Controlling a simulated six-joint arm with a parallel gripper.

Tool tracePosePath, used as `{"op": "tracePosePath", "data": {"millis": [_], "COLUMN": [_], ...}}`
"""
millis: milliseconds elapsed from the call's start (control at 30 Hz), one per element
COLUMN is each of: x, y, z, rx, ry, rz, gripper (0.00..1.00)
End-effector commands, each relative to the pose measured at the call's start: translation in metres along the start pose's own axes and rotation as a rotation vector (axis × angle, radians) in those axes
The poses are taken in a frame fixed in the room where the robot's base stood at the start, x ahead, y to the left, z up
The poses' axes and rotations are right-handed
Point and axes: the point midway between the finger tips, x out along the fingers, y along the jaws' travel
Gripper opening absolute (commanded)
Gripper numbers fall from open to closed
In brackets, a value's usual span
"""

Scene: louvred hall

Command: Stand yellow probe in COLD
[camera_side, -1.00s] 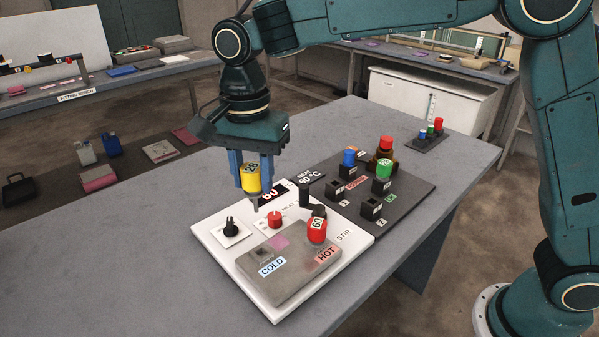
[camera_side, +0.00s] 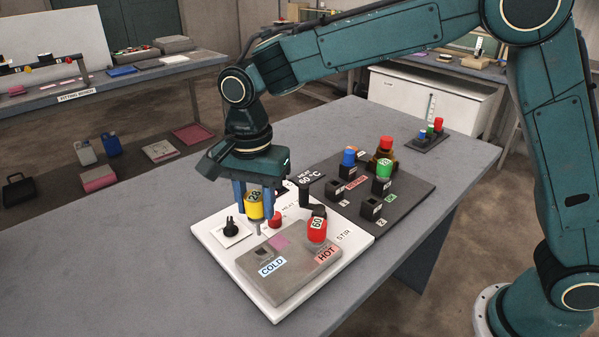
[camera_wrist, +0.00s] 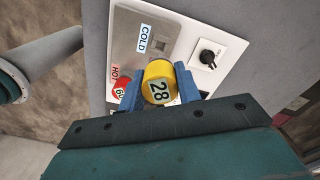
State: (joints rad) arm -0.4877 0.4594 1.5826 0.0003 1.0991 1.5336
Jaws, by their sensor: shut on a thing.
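The yellow probe (camera_side: 255,206), its cap marked 28, is held upright between the blue fingers of my gripper (camera_side: 254,200). In the wrist view the yellow cap (camera_wrist: 160,84) sits between the two fingers (camera_wrist: 160,90). Its grey shaft points down, over the back left of the grey block. The grey block (camera_side: 292,270) has a COLD label (camera_side: 272,266) at its front left and a HOT label (camera_side: 327,254) at its front right. A small dark opening shows behind COLD. A red probe marked 60 (camera_side: 317,230) stands at the HOT end.
The block sits on a white panel (camera_side: 225,259) with a black knob (camera_side: 231,226) and a red knob (camera_side: 274,221). A dark rack (camera_side: 411,205) with blue, green and red-capped items stands behind to the right. The table front left is clear.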

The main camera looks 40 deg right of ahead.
Motion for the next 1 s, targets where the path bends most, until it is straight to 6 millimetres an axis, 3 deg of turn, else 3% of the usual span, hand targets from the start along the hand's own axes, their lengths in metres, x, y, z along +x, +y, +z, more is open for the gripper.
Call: {"op": "tracePosePath", "data": {"millis": [400,1000], "x": [0.034,0.042], "y": [0.0,0.0], "z": [0.0,0.0], "rx": [0.0,0.0], "ry": [0.0,0.0], "rz": [0.002,0.001], "gripper": [0.0,0.0]}}
